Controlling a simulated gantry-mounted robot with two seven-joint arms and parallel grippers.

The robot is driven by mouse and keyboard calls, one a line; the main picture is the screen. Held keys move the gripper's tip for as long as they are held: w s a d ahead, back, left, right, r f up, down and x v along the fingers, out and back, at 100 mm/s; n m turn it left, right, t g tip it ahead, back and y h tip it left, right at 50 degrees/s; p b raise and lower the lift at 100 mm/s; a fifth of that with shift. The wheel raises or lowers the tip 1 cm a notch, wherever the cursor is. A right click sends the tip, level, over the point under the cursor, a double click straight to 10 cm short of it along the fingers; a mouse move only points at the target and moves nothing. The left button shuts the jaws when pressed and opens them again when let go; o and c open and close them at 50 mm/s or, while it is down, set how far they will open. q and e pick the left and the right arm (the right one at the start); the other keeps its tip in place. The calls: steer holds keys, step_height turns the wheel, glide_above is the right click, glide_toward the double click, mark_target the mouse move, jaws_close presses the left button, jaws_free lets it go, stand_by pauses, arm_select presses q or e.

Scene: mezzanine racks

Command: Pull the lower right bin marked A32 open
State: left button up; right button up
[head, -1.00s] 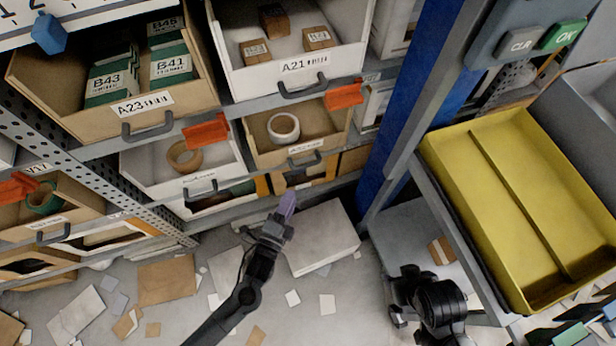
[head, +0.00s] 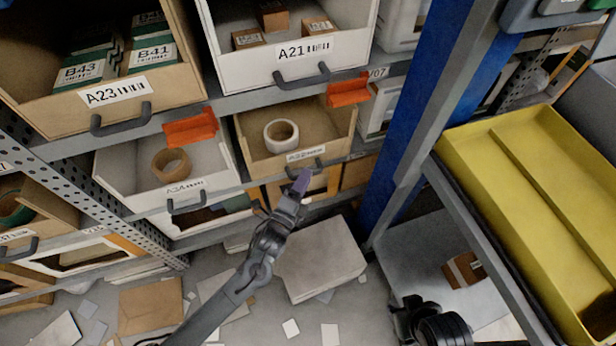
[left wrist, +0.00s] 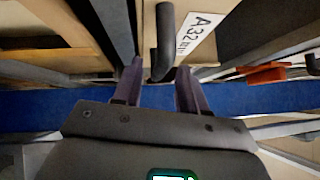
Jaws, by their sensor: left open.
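The bin marked A32 (head: 262,167) is a brown cardboard bin with a white tape roll (head: 281,135) inside, in the lower right of the rack. Its label is readable in the left wrist view (left wrist: 201,32). My left gripper (head: 301,181) is open right at the bin's front, below the label. In the left wrist view, its purple fingers (left wrist: 158,80) stand on either side of the end of the dark bin handle (left wrist: 164,40). Contact with the handle cannot be told. Dark parts of my right arm show at the lower edge of the head view; its fingers are not clear.
White bin A21 (head: 255,75) is above, with brown bin A23 (head: 50,115) beside it. A white bin with a tan tape roll (head: 170,163) is to the left. Orange tags (head: 348,90) hang nearby. A blue post (head: 420,100) and yellow tray (head: 480,170) stand to the right.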

arm_select(q)
steer(key=shift+b+x, duration=0.55)
steer(key=shift+x, duration=0.8)
jaws_close()
